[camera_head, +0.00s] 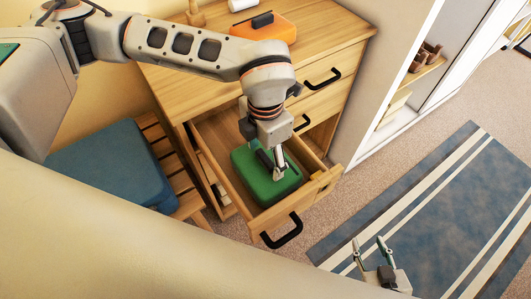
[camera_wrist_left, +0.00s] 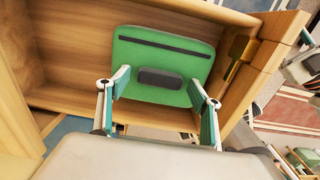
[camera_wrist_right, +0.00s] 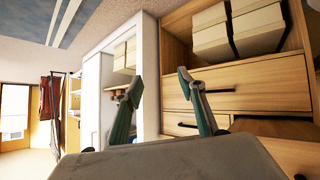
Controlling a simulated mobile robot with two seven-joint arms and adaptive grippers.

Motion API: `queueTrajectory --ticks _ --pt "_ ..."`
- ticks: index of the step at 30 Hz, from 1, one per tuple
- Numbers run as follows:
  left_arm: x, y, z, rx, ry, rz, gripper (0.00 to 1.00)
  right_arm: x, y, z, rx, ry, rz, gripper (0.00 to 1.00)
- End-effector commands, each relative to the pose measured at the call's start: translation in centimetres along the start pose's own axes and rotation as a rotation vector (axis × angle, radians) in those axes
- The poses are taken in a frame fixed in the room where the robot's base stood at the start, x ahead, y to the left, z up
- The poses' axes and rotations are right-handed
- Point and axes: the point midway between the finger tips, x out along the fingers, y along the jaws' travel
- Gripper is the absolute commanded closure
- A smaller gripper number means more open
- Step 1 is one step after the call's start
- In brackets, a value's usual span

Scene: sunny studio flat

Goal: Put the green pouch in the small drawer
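The green pouch (camera_head: 250,184), with a dark zip line and a dark grip block on top, lies inside the open wooden drawer (camera_head: 318,189). In the left wrist view the pouch (camera_wrist_left: 150,53) rests in the drawer (camera_wrist_left: 70,60) near its front panel. My left gripper (camera_head: 275,172) is just above the pouch. Its fingers (camera_wrist_left: 158,88) are spread wide on both sides of the grip block, not touching it. My right gripper (camera_head: 372,248) is open and empty over the floor, away from the drawer; its open fingers show in the right wrist view (camera_wrist_right: 163,92).
The wooden desk (camera_head: 185,85) carries an orange case (camera_head: 265,27). A closed drawer with a black handle (camera_head: 322,78) is beside the open one. A blue cushioned seat (camera_head: 120,165) stands left. A blue rug (camera_head: 430,215) lies right, with clear floor around.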

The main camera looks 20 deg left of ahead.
Motion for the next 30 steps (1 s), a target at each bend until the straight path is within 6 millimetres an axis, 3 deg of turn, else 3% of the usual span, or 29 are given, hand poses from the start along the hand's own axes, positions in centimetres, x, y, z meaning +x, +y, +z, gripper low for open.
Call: queueTrajectory --ticks 6,10,24,30 --pt "-0.2 0.0 0.0 0.0 -0.001 0.0 0.35 0.0 0.1 -0.2 0.0 0.002 0.001 0.6" --pt "-1.3 0.1 0.1 0.001 -0.004 0.002 0.35 0.1 0.2 -0.5 0.0 0.006 0.002 0.6" --pt "-10.2 0.0 0.1 0.0 -0.003 0.002 0.35 -0.2 0.0 -1.1 0.008 0.011 -0.003 0.6" --pt "-12.0 0.0 0.0 0.0 -0.001 0.001 0.35 -0.6 -0.3 -0.6 0.011 0.0 -0.008 0.6"
